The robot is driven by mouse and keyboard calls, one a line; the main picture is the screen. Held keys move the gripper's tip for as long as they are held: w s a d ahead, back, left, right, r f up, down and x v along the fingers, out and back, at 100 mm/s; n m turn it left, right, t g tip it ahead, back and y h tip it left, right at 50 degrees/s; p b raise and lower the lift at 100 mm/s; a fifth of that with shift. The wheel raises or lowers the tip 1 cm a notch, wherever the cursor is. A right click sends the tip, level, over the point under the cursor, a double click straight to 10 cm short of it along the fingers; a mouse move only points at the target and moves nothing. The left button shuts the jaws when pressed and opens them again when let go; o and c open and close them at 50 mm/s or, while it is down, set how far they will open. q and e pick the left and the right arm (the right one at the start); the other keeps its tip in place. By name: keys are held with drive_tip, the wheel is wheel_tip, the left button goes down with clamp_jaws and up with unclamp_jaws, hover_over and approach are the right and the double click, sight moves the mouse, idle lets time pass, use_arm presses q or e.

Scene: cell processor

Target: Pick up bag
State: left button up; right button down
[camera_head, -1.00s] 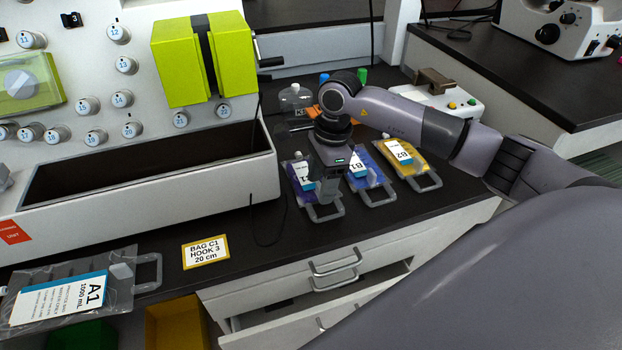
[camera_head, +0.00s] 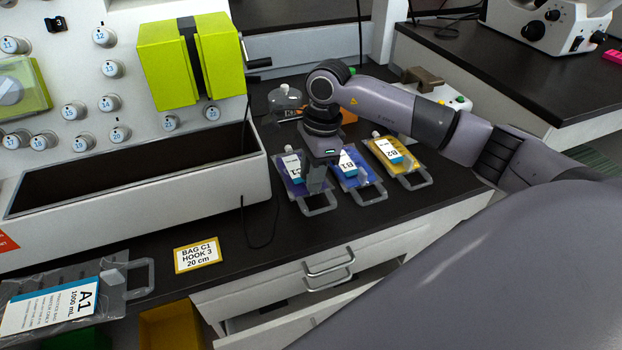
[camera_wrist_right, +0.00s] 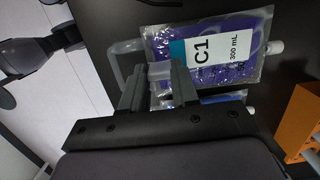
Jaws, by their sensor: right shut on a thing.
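The C1 bag (camera_head: 293,187) is a clear pouch with purple contents, a white and blue label and a grey handle. It lies on the dark counter, leftmost of three bags, and fills the top of the right wrist view (camera_wrist_right: 220,60). My right gripper (camera_head: 316,184) points down at its handle end, partly hiding it. In the right wrist view the fingers (camera_wrist_right: 159,82) are shut on a grey block at the handle end of the C1 bag. My left gripper is not in view.
The B1 bag (camera_head: 366,178) and yellow B2 bag (camera_head: 405,160) lie to the right. The A1 bag (camera_head: 30,308) lies front left. A card (camera_head: 197,253) reads "BAG C1 HOOK 3 20 cm". A drawer (camera_head: 300,318) stands open below the counter. An orange rack (camera_wrist_right: 300,125) is nearby.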

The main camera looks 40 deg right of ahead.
wheel_tip(320, 180, up, 18)
idle(0.3)
drive_tip(key=c, duration=1.4)
unclamp_jaws()
drive_tip(key=shift+c, duration=0.2)
clamp_jaws()
